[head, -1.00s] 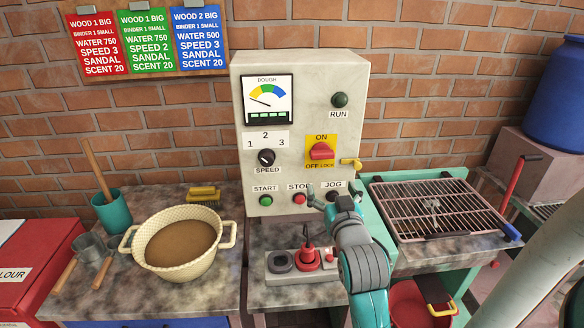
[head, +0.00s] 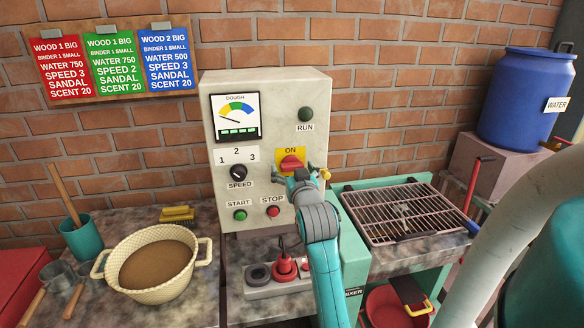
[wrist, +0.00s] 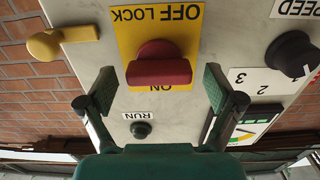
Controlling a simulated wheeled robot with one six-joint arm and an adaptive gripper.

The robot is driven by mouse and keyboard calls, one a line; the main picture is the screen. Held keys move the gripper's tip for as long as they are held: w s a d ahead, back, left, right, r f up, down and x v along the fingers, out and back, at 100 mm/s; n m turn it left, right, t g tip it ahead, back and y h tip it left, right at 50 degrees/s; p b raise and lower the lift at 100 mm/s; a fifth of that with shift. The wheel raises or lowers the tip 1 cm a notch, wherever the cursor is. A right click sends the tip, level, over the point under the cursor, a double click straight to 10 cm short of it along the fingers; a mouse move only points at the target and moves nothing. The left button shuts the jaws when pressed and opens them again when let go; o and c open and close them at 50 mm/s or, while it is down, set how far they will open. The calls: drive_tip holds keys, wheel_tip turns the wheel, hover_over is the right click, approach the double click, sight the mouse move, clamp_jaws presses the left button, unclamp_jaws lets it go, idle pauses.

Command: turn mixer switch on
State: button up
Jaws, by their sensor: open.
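The mixer switch is a red rotary handle (head: 291,163) on a yellow plate on the front of the pale control box (head: 316,92). "ON" is printed above the handle; in the head view my gripper covers the plate's lower part. In the wrist view, which is upside down, the red handle (wrist: 158,66) lies across the plate between "OFF LOCK" and "ON". My gripper (head: 302,176) is open in front of the plate. In the wrist view, my gripper's fingers (wrist: 160,88) stand either side of the handle, with gaps; I cannot tell their depth to it.
A yellow knob (wrist: 58,43) sticks out from the box's side near one finger. The speed dial (head: 237,173), green start button (head: 239,215) and red stop button (head: 273,211) are nearby. A cream bowl (head: 157,262) and a wire rack (head: 409,212) stand on either side.

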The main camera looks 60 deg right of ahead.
drive_tip(key=shift+w+d, duration=0.35)
drive_tip(key=shift+d, duration=0.15)
drive_tip(key=c, duration=1.2)
drive_tip(key=shift+o, duration=0.2)
